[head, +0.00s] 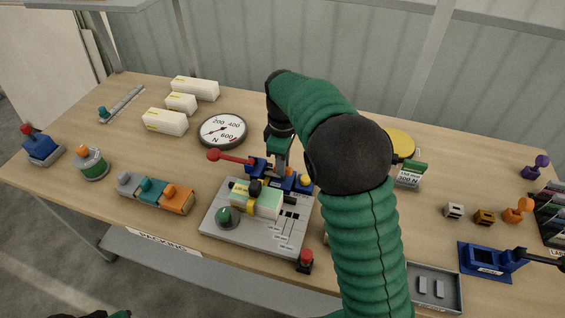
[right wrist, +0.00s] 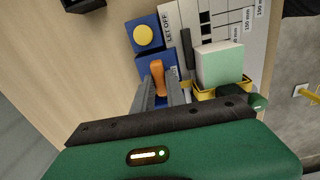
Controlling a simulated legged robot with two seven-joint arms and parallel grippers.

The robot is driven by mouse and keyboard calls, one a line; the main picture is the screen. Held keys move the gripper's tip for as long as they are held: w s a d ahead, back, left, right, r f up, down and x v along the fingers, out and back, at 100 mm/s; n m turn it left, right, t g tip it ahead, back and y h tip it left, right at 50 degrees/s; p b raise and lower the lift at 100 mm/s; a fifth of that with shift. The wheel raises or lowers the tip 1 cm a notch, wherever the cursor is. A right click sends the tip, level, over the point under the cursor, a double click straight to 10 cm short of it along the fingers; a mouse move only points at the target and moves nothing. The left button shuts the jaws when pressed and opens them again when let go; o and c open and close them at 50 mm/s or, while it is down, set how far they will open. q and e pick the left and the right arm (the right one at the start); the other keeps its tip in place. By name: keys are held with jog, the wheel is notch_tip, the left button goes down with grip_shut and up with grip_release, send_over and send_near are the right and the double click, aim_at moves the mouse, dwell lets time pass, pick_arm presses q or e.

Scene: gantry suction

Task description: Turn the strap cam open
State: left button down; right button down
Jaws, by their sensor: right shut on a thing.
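My right gripper (head: 281,170) reaches down to a blue fixture (head: 256,168) behind the grey plate. In the right wrist view its fingers (right wrist: 162,82) are shut on an orange lever (right wrist: 157,72), which appears to be the strap cam's handle. The lever stands at the blue block (right wrist: 145,62), beside a second blue block with a yellow button (right wrist: 144,36). A "LET OFF" label is next to them. The yellow button also shows in the head view (head: 305,181). My arm hides the lever there.
A grey plate (head: 215,242) carries a pale green and cream block (head: 257,200) close to the gripper. A red-knobbed lever (head: 230,157) sticks out left of the blue fixture. A dial gauge (head: 222,130) lies behind. A red button (head: 305,260) stands at the plate's front right.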

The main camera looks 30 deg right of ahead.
jog(key=shift+r+m+p, duration=0.1)
jog(key=shift+m+p, duration=0.3)
jog(key=shift+p, duration=0.15)
jog(key=m+p, duration=0.5)
jog(key=p, duration=0.1)
jog(key=shift+s+m, duration=0.1)
jog(key=shift+m, duration=0.3)
jog(key=shift+m+p, duration=0.9)
jog(key=shift+p, duration=0.05)
jog(key=m+p, duration=0.4)
jog(key=m, duration=0.1)
jog(key=shift+f+m+p, duration=0.15)
jog(key=shift+m+p, duration=0.5)
jog(key=shift+m, duration=0.4)
jog(key=shift+f+m+p, duration=0.1)
jog(key=shift+m+p, duration=0.55)
jog(key=shift+m, duration=0.4)
jog(key=shift+f, duration=0.1)
